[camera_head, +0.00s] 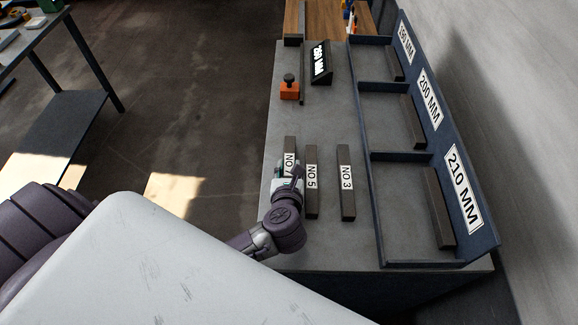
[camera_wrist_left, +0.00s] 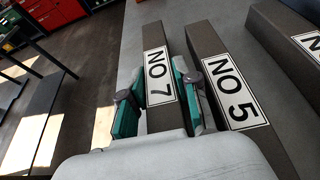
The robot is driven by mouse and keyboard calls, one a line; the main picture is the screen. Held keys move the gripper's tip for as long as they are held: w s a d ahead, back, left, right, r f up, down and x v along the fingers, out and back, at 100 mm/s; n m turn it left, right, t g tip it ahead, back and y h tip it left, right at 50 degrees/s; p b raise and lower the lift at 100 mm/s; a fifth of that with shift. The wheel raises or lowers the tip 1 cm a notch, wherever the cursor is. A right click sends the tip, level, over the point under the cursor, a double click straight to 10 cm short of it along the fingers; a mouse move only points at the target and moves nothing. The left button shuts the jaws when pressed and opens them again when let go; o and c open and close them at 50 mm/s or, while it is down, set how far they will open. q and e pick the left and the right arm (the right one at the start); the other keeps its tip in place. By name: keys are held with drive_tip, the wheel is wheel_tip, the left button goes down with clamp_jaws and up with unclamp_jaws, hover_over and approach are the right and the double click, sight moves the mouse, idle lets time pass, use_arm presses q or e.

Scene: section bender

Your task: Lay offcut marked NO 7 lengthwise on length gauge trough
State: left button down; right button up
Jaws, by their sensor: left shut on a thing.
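The offcut marked NO 7 (camera_head: 290,146) is a dark grey bar with a white label, at the left of a row on the grey bench. My left gripper (camera_head: 289,171) is shut across it near the label. In the left wrist view, teal fingers (camera_wrist_left: 157,98) stand on both sides of the NO 7 bar (camera_wrist_left: 155,34). I cannot tell whether the bar touches the bench or is slightly raised. A dark narrow rail (camera_head: 302,75) with an orange block and black knob (camera_head: 289,90) lies farther back, probably the length gauge; its trough shape is unclear. My right gripper is not in view.
Offcut NO 5 (camera_head: 311,205) lies close beside NO 7's right side, and NO 3 (camera_head: 345,160) farther right. A black MM display (camera_head: 320,63) stands behind. A blue rack (camera_head: 374,205) with labelled bays, each holding a bar, fills the right side. Bench between offcuts and orange block is clear.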

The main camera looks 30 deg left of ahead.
use_arm(q)
drive_tip(key=shift+f, duration=0.2)
drive_tip(key=c, duration=1.1)
unclamp_jaws()
drive_tip(key=shift+c, duration=0.2)
